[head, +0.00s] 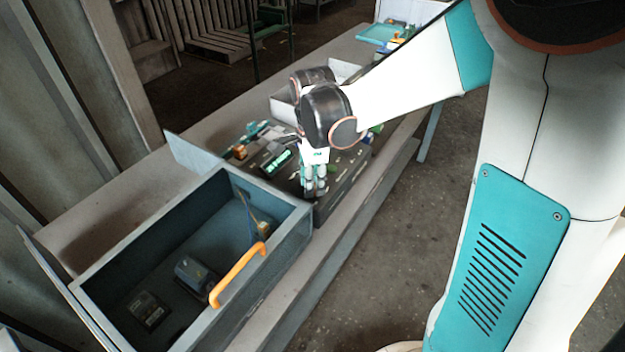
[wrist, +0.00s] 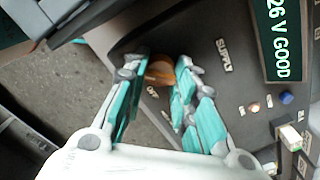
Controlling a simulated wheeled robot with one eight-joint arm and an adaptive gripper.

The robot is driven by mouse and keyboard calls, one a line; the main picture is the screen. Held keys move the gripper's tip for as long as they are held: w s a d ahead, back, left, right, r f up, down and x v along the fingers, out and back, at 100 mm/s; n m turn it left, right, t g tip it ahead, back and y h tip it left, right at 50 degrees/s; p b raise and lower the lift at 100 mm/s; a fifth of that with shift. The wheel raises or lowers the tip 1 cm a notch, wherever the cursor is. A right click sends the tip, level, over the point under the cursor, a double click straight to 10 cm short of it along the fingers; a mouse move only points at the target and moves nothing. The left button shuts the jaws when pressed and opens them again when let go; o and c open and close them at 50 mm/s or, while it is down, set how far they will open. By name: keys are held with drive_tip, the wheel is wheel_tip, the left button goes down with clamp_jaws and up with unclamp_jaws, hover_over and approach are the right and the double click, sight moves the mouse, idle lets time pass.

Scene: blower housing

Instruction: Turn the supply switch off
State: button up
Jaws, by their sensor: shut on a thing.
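The supply switch is an orange-brown round knob (wrist: 160,70) on a dark panel (wrist: 215,30), beside the printed word SUPPLY. In the head view, my gripper (head: 314,188) points down at the near edge of the dark panel unit (head: 347,172), and the knob is hidden there. A display (wrist: 280,45) on the panel reads "26 V GOOD" in the wrist view.
A blue-grey open bin (head: 200,215) with an orange handle (head: 238,275) stands left of the panel unit, with dark parts inside. A blue button (wrist: 286,97) and a pale switch (wrist: 290,137) sit near the display. Floor is clear right of the bench (head: 100,205).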

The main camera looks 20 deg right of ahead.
drive_tip(key=n, duration=0.4)
drive_tip(key=shift+p, duration=0.35)
drive_tip(key=n, duration=0.4)
drive_tip(key=shift+n, duration=0.4)
drive_tip(key=n+p, duration=0.1)
drive_tip(key=n, duration=0.3)
drive_tip(key=shift+n, duration=2.3)
drive_tip(key=o, duration=1.1)
